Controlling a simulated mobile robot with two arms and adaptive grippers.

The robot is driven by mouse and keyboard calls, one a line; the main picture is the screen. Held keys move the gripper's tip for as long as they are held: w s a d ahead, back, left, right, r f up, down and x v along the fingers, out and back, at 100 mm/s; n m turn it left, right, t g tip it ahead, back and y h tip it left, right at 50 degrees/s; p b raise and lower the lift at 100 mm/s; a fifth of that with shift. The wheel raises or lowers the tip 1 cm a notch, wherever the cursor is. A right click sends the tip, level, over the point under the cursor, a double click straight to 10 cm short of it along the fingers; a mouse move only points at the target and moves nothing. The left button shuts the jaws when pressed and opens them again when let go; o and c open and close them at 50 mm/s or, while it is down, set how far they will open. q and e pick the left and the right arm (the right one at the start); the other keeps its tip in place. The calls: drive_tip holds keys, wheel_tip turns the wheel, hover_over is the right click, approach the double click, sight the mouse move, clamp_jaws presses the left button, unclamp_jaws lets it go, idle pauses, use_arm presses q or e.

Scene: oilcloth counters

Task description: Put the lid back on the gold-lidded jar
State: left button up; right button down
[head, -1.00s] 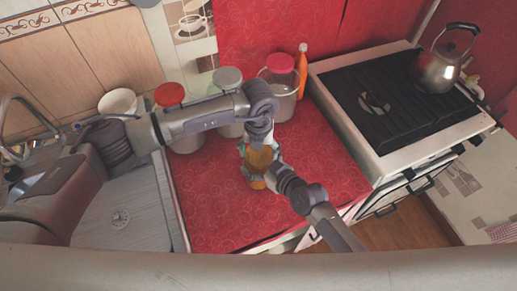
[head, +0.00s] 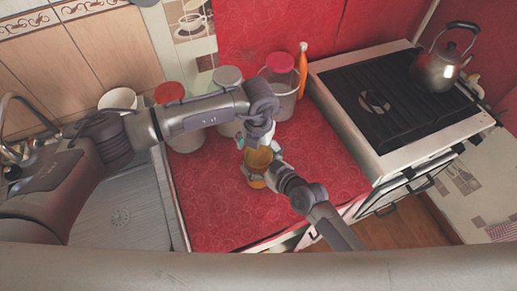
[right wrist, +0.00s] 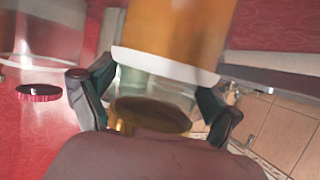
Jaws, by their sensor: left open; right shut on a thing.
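The jar (head: 257,183) has clear glass and amber contents and stands upright on the red counter. My right gripper (head: 256,171) is shut around its sides. In the right wrist view, which looks upside down, the jar (right wrist: 178,35) sits between the dark fingers of this gripper (right wrist: 155,100). The gold lid (head: 258,157) shows at the top of the jar; the lid also shows in the right wrist view (right wrist: 150,114) at the mouth end. I cannot tell whether it is fully seated. My left gripper (head: 257,141) is open just above the lid.
The stove (head: 395,100) with a kettle (head: 437,70) is right. The counter's front left (head: 210,215) is clear.

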use_arm(q)
drive_tip(key=shift+r, duration=2.25)
drive_tip(key=n, duration=0.1)
drive_tip(key=r+n, duration=0.1)
drive_tip(key=n, duration=0.1)
drive_tip(key=r+n, duration=0.1)
drive_tip(key=n, duration=0.1)
drive_tip(key=shift+s+d, duration=0.1)
drive_tip(key=n, duration=0.2)
drive_tip(key=r+n, duration=0.1)
drive_tip(key=n, duration=0.1)
drive_tip(key=shift+r, duration=0.1)
drive_tip(key=shift+f, duration=4.05)
